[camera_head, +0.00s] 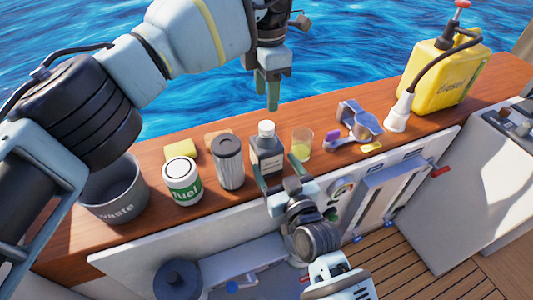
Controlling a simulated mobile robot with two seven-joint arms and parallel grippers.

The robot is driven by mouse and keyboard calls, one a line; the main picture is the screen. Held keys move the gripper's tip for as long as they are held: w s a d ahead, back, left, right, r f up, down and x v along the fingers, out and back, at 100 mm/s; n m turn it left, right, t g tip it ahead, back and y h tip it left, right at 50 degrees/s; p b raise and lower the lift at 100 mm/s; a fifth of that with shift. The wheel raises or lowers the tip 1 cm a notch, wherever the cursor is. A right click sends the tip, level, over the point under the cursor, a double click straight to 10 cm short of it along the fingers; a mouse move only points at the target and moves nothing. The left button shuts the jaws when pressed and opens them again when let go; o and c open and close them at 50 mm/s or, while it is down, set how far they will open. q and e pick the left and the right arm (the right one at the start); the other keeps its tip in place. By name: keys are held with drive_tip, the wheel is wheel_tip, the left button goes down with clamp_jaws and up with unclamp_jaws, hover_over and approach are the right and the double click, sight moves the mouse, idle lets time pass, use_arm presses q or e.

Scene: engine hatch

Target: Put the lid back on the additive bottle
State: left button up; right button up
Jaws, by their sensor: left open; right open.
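The additive bottle (267,157) appears to be the dark grey bottle with a pale label, standing upright on the wooden ledge. A white lid (266,129) shows on top of its neck; I cannot tell whether it is fully seated. My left gripper (267,96) is open and empty, above and behind the bottle, with its fingers pointing down, apart from the lid. My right gripper (276,167) is open, low in front of the bottle, its fingers reaching either side of the bottle's lower body. Whether they touch it is unclear. The gripper hides the bottle's base.
A grey filter cylinder (229,163) stands close left of the bottle, and a cup of yellow liquid (302,144) close right. Further left are a fuel can (182,181), yellow sponge (181,149) and waste bin (116,190). A yellow diesel canister (440,72) stands far right.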

sight(266, 150)
drive_tip(key=shift+x, duration=3.15)
drive_tip(key=shift+c, duration=0.4)
drive_tip(key=c, duration=1)
use_arm(q)
drive_tip(key=o, duration=0.5)
use_arm(e)
clamp_jaws()
use_arm(q)
drive_tip(key=shift+o, duration=0.2)
wheel_tip(266, 150, up, 8)
drive_tip(key=shift+f, duration=0.25)
